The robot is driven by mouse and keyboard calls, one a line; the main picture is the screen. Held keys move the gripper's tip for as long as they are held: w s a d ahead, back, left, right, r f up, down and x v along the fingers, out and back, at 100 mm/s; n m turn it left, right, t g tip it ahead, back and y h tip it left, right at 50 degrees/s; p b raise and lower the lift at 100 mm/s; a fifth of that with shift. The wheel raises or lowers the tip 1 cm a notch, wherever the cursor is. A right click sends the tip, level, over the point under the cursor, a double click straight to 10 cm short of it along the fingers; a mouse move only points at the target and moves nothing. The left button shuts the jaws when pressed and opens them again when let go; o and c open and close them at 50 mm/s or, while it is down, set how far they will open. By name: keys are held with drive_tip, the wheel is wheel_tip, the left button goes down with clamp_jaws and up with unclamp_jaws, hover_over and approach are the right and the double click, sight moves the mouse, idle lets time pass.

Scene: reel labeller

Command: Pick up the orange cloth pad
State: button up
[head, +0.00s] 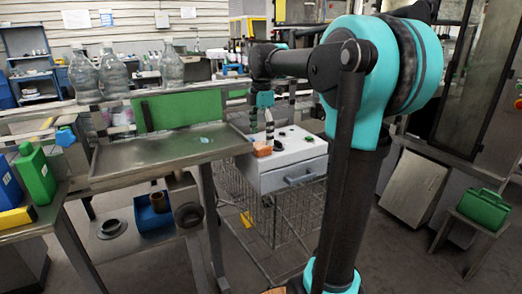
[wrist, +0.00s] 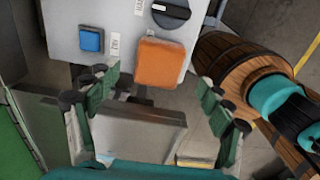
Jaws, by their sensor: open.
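The orange cloth pad (head: 262,149) lies on the top of a white box-shaped unit with a drawer, near its left edge. In the wrist view the pad (wrist: 160,62) is a rounded orange block at the unit's edge, beside a blue button and a black knob. My gripper (head: 269,128) points down just above the pad. In the wrist view my gripper (wrist: 158,78) is open, with one green-lined finger on each side of the pad and a gap to both. Nothing is held. I cannot tell how far above the pad the fingertips are.
The white unit (head: 290,179) stands over a wire cart (head: 270,222). The blue button (wrist: 91,40) and black knob (wrist: 171,14) are close to the pad. A metal tray table (head: 165,158) with a green panel (head: 180,111) adjoins on the left.

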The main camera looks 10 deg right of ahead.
sight(261, 144)
wheel_tip(261, 144, down, 4)
drive_tip(key=shift+w+f, duration=0.1)
drive_tip(key=shift+f, duration=0.1)
drive_tip(key=c, duration=1.1)
drive_tip(key=shift+c, duration=0.2)
wheel_tip(261, 144, up, 20)
